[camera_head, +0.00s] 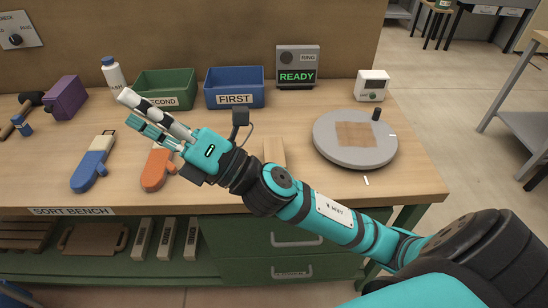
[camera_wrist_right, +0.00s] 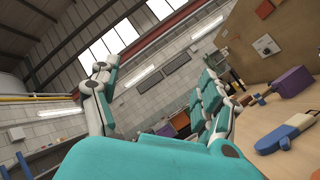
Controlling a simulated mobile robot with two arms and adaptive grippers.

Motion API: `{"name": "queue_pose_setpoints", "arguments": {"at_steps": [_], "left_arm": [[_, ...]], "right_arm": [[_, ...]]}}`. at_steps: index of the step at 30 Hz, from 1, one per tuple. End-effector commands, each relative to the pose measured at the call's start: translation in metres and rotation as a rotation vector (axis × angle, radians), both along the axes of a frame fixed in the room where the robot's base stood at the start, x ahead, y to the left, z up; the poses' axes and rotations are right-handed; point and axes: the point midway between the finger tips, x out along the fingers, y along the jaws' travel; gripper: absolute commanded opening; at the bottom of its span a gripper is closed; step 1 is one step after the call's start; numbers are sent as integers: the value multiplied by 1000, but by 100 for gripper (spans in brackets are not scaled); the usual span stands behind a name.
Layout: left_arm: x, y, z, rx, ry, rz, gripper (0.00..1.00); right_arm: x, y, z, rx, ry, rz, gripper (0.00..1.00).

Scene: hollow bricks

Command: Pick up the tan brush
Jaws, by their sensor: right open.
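A tan piece (camera_head: 274,152), which seems to be the tan brush, lies on the bench just left of the round grey turntable. My right forearm hides its lower part, so its full shape cannot be told. My right gripper (camera_head: 130,108) is open and empty, raised above the bench to the left of the tan piece, with its fingers pointing to the upper left. In the right wrist view the fingers (camera_wrist_right: 155,75) stand apart with nothing between them, and the tan piece does not show. My left gripper is not in view.
A blue brush-like tool (camera_head: 93,165) and an orange one (camera_head: 157,169) lie on the left. Green (camera_head: 165,88) and blue (camera_head: 235,88) bins, a READY sign box (camera_head: 297,67) and a white device (camera_head: 371,86) stand behind. The turntable (camera_head: 330,150) holds a brown square.

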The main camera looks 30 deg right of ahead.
Motion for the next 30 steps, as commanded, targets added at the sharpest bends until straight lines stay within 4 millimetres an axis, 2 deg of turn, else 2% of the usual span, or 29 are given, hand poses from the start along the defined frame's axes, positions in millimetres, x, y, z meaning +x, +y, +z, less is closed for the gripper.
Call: {"name": "queue_pose_setpoints", "arguments": {"at_steps": [1, 3, 5, 6, 8, 9, 11, 13, 14, 15, 18, 19, 21, 24, 26, 30], "left_arm": [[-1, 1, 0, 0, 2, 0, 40], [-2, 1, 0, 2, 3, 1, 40], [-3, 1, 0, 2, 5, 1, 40], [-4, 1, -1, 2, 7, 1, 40], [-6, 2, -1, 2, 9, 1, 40], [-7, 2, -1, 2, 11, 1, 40], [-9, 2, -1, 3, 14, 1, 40], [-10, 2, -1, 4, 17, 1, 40], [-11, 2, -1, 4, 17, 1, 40], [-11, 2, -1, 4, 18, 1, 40], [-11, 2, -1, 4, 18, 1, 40], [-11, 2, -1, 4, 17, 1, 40], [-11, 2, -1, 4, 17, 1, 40], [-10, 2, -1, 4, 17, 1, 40], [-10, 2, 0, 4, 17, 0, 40], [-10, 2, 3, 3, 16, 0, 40]], "right_arm": [[-23, 29, 14, -201, -235, 53, 79], [-55, 62, 8, -480, -552, 123, 79], [-75, 79, -15, -724, -815, 182, 79], [-82, 84, -36, -891, -979, 224, 79], [-83, 77, -73, -1144, -1211, 299, 79], [-76, 63, -98, -1317, -1350, 356, 79], [-60, 31, -129, -1573, -1526, 460, 79], [-34, -20, -152, -1861, -1666, 605, 79], [-23, -45, -157, -1973, -1703, 672, 79], [-11, -77, -159, -2111, -1732, 767, 79], [10, -149, -149, -2385, -1723, 995, 79], [14, -167, -144, 2412, 1684, -1041, 79], [18, -199, -134, 2365, 1538, -1088, 79], [19, -225, -125, 2325, 1425, -1132, 79], [20, -232, -126, 2317, 1395, -1146, 79], [27, -239, -148, 2312, 1387, -1157, 79]]}}
